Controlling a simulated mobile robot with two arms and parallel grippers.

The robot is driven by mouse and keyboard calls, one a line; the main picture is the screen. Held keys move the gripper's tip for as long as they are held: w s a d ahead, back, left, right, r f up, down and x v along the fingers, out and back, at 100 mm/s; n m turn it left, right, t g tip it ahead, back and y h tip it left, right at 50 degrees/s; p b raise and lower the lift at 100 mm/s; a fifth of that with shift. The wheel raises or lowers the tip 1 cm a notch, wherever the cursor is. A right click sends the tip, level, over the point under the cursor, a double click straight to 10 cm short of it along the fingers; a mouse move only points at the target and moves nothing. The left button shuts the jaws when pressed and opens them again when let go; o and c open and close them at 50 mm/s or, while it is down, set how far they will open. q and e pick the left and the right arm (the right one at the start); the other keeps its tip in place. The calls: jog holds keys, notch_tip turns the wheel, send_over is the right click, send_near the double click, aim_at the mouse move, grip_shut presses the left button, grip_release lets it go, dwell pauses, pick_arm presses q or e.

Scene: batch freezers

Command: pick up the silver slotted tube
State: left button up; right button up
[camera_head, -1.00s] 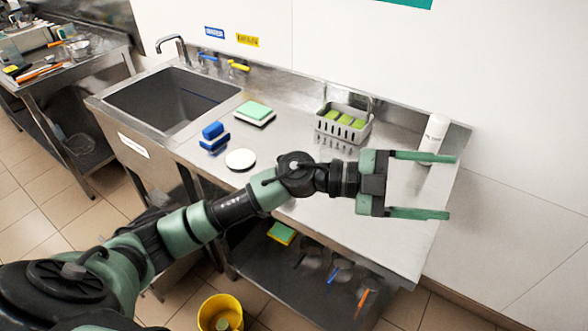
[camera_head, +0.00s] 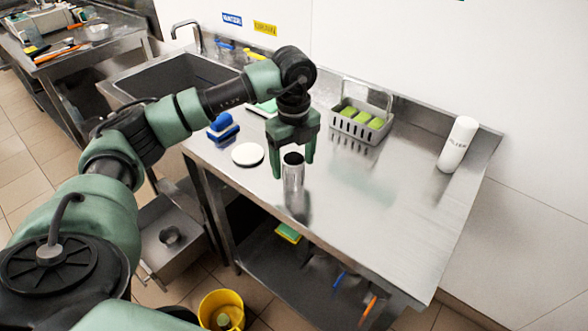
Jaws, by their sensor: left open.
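A silver tube (camera_head: 293,178) with a dark open top stands upright near the front edge of the steel counter. Its slots are too small to make out. My left gripper (camera_head: 293,169) points down with its fingers apart. In the picture, one finger shows on each side of the tube's upper part. I cannot tell whether either finger touches it. My right gripper is not in view.
A white round disc (camera_head: 248,154) and a blue brush (camera_head: 222,127) lie left of the tube. A grey basket (camera_head: 360,133) with green items stands behind to the right. The counter's right front is clear.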

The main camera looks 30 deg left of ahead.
aim_at(294, 171)
pick_arm(q)
jog(key=shift+w+f+p, duration=0.1)
jog(key=shift+f+p, duration=0.25)
jog(key=shift+f, duration=1.55)
jog(key=c, duration=1.4)
jog(key=shift+c, duration=0.7)
jog(key=shift+r, duration=0.15)
